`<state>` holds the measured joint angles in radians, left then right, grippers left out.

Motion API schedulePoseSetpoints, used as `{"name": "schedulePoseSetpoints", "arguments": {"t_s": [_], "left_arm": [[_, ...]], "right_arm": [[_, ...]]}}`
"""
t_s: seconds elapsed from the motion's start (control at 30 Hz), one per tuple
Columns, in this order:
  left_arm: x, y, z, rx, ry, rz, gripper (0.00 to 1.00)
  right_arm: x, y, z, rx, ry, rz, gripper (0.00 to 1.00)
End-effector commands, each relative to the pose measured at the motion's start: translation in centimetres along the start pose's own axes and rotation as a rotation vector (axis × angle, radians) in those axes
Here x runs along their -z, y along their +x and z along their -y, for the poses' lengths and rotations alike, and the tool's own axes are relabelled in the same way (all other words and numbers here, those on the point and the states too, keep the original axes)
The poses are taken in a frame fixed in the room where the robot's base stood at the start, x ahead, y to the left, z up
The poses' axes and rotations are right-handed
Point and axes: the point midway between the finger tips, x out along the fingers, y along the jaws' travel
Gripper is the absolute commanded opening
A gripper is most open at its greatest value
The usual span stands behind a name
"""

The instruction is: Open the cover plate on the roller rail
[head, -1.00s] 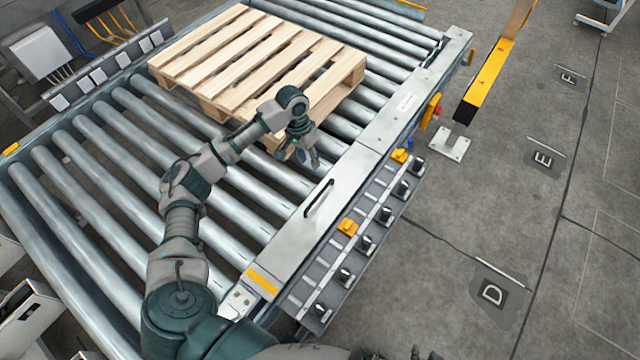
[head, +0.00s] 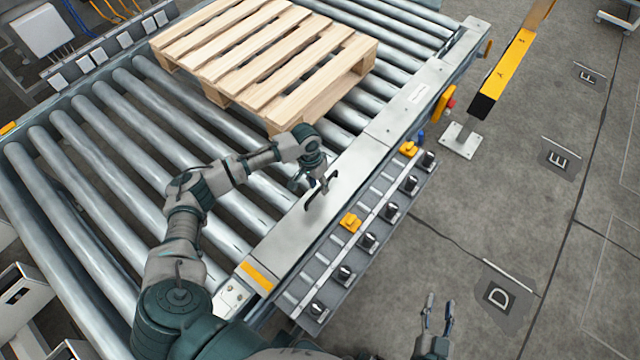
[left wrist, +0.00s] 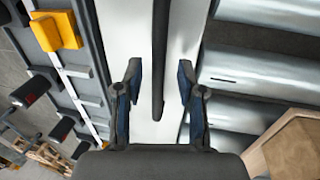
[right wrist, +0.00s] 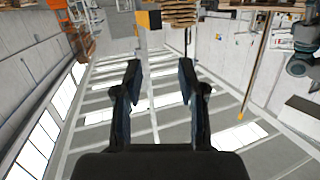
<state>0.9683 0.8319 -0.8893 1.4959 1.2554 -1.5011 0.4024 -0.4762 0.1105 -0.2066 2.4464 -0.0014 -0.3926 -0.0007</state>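The cover plate (head: 290,237) is a flat silver panel on the roller rail with a black bar handle (head: 313,203). In the head view my left gripper (head: 314,188) is over the handle, close above the plate. In the left wrist view the handle (left wrist: 159,60) runs between the two open fingers of my left gripper (left wrist: 160,85), which are apart from it on both sides. My right gripper (head: 437,312) is at the lower right of the head view, over the floor. In the right wrist view the right gripper (right wrist: 158,85) is open and empty.
A wooden pallet (head: 270,60) lies on the rollers behind the plate. A side strip with black knobs (head: 368,241) and yellow blocks (head: 350,222) runs along the rail. A yellow post (head: 507,65) stands to the right. The floor (head: 450,215) at right is mostly clear.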

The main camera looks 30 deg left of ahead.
Motion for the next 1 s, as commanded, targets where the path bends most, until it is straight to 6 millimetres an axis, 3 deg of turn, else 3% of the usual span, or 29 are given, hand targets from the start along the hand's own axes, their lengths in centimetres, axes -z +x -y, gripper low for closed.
{"name": "schedulePoseSetpoints", "arguments": {"t_s": [0.23, 0.4, 0.77, 1.0], "left_arm": [[0.0, 0.0, 0.0, 0.000, 0.000, -0.001, 0.39], [0.0, 0.0, 0.0, 0.001, 0.000, 0.000, 0.00], [0.0, -0.1, 0.0, 0.004, -0.001, -0.001, 0.00], [0.1, -0.5, -0.1, 0.022, -0.001, -0.003, 0.00]], "right_arm": [[0.1, 0.0, 0.0, 0.000, 0.001, -0.005, 0.40], [0.1, 0.2, 0.0, 0.000, 0.000, -0.004, 0.40], [0.1, 0.2, 0.0, 0.000, 0.000, 0.007, 0.40], [-2.5, -1.0, -0.6, -0.013, -0.007, 0.186, 0.40]]}}
